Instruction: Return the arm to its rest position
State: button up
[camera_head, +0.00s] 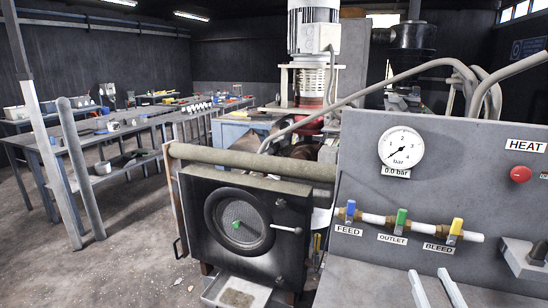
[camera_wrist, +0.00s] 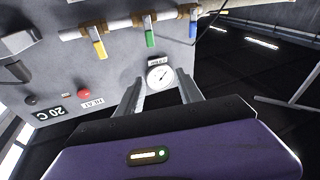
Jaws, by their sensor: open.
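My gripper (camera_head: 428,272) shows at the bottom right of the head view as two pale, parted fingers in front of the grey control panel (camera_head: 490,185). In the wrist view my gripper (camera_wrist: 160,88) is open, with nothing between its fingers. The panel's pressure gauge (camera_wrist: 160,76) appears beyond the fingertips, and the panel looks upside down there. The gripper looks apart from the panel and valves. The rest of my arm is outside the head view.
The panel carries blue FEED (camera_head: 350,211), green OUTLET (camera_head: 400,221) and yellow BLEED (camera_head: 455,230) valve handles and a red HEAT button (camera_head: 521,174). A black machine door (camera_head: 200,260) with a round window stands left.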

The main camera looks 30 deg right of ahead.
jog(key=s+a+f+n+t+y, duration=0.1)
jog(key=s+a+f+n+y, duration=0.2)
jog(key=a, duration=0.6)
jog(key=s+a+f+n+y, duration=0.1)
jog(key=s+a+f+y, duration=0.3)
jog(key=a, duration=0.5)
jog(key=s+a+f+n+g+y, duration=0.1)
jog(key=s+a+f+g+y, duration=0.2)
jog(key=s+a, duration=0.6)
jog(key=s+y, duration=0.1)
jog(key=s, duration=0.3)
jog(key=shift+a+f, duration=0.3)
jog(key=shift+a, duration=0.1)
jog(key=shift+c, duration=0.8)
